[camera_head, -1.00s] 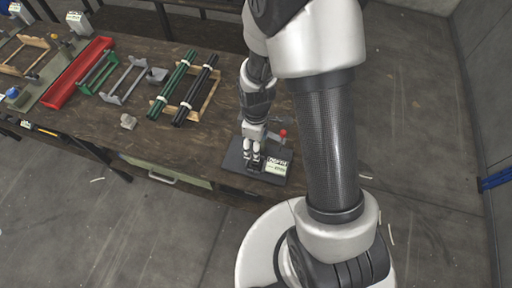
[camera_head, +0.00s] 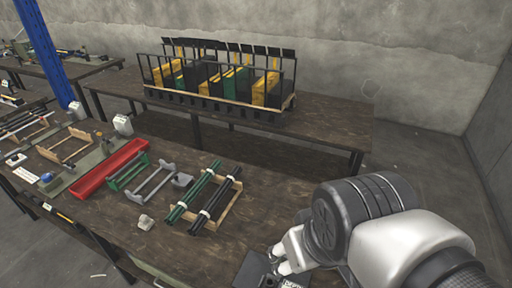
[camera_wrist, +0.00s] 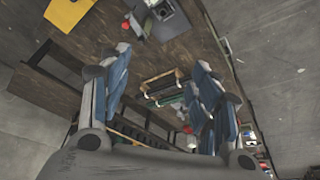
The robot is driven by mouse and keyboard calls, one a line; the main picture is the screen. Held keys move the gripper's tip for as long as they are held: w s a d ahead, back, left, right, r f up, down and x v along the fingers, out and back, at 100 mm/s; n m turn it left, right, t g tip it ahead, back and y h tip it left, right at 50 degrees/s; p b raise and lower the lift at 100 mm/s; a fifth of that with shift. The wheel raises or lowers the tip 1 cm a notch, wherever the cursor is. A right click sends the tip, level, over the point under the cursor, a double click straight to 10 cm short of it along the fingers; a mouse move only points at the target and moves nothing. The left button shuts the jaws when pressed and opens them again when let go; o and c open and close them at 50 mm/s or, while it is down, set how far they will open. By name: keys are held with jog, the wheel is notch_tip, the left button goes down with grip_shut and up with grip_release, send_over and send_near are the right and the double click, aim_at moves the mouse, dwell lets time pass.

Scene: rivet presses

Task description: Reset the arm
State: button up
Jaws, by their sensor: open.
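In the wrist view my gripper (camera_wrist: 161,58) is open, with its two blue-grey fingers spread wide and nothing between them. Past the fingers the brown worktable shows at a slant, with parts on it. In the head view my arm fills the lower right, and its wrist end is over the table's front right part. Pale gripper parts (camera_head: 285,255) show beside the dark base plate (camera_head: 258,270) of a small press at the bottom edge. The arm and the frame edge hide most of that press.
The worktable (camera_head: 125,222) carries a red tray (camera_head: 110,170), green and black rods (camera_head: 207,190) on a wooden rack, and a grey frame (camera_head: 152,182). A second table (camera_head: 330,130) behind bears a rack (camera_head: 290,98) of yellow and green parts. A blue post (camera_head: 45,55) stands left.

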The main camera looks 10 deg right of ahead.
jog(key=shift+s+r+m, duration=0.25)
jog(key=shift+s, duration=0.3)
jog(key=shift+s+r+m, duration=0.25)
jog(key=shift+s, duration=0.25)
jog(key=shift+c, duration=0.3)
